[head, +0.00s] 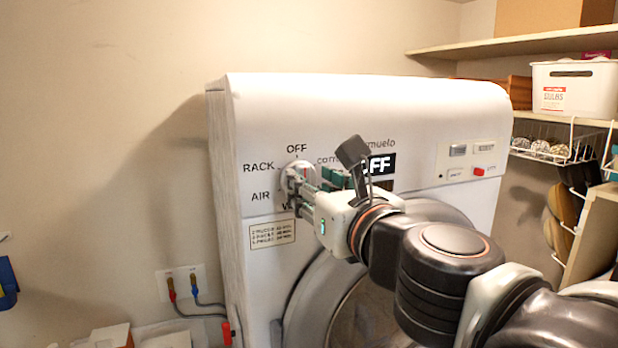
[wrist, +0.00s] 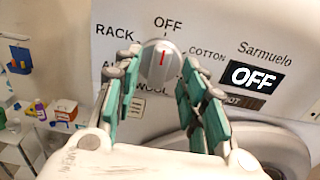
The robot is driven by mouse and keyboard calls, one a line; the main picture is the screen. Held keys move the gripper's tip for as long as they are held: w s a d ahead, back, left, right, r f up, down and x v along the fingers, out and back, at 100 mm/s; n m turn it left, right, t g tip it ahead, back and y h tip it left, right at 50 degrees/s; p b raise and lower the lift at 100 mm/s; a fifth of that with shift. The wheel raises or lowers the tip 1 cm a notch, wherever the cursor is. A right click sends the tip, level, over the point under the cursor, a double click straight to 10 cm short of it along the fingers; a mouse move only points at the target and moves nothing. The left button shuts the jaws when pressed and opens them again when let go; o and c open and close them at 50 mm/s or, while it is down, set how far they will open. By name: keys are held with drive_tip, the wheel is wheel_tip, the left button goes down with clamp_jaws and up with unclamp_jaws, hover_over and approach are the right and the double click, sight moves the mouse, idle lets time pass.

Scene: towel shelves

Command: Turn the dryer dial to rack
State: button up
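The dryer dial (wrist: 158,66) is a round grey-white knob on the white dryer (head: 400,115). Its red mark points up, toward the OFF label (wrist: 168,23). The RACK label (wrist: 114,32) is up and left of the dial. The dryer's display (wrist: 256,77) reads OFF. My gripper (wrist: 160,60) is at the dial, with its green-padded fingers spread, one on the left and one on the right of it. I cannot tell whether the fingertips touch the dial. In the head view my gripper (head: 299,183) partly covers the dial and the labels below it.
The dryer's round door (head: 365,310) is below my arm. Red and blue taps (head: 182,285) are on the wall at lower left. Shelves with a white bin (head: 575,88) and a wire basket stand to the right.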

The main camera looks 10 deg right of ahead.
drive_tip(key=shift+x, duration=1.15)
clamp_jaws()
